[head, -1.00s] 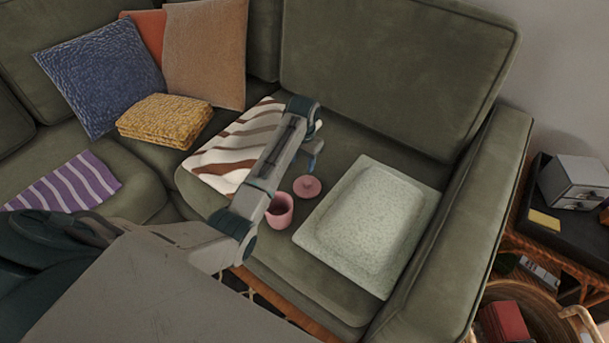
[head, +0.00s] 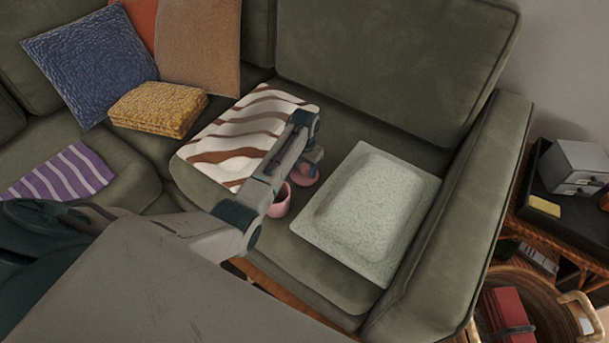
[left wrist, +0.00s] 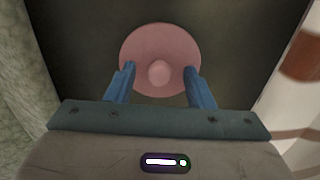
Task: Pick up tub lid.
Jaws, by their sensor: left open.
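The pink tub lid (left wrist: 160,42) lies on the green seat cushion, a round disc with a knob in its middle. In the head view the lid (head: 307,176) is partly hidden behind my left gripper (head: 308,165). The left wrist view shows my left gripper (left wrist: 159,85) open, its two blue fingers on either side of the knob and over the near part of the lid. Whether the fingers touch the lid I cannot tell. My right gripper is not in view.
A pale speckled tray-like pad (head: 368,213) lies right of the lid. A brown-and-white striped cloth (head: 232,143) lies left of it. The sofa armrest (head: 462,205) bounds the seat on the right. A folded yellow cloth (head: 158,109) and cushions are farther left.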

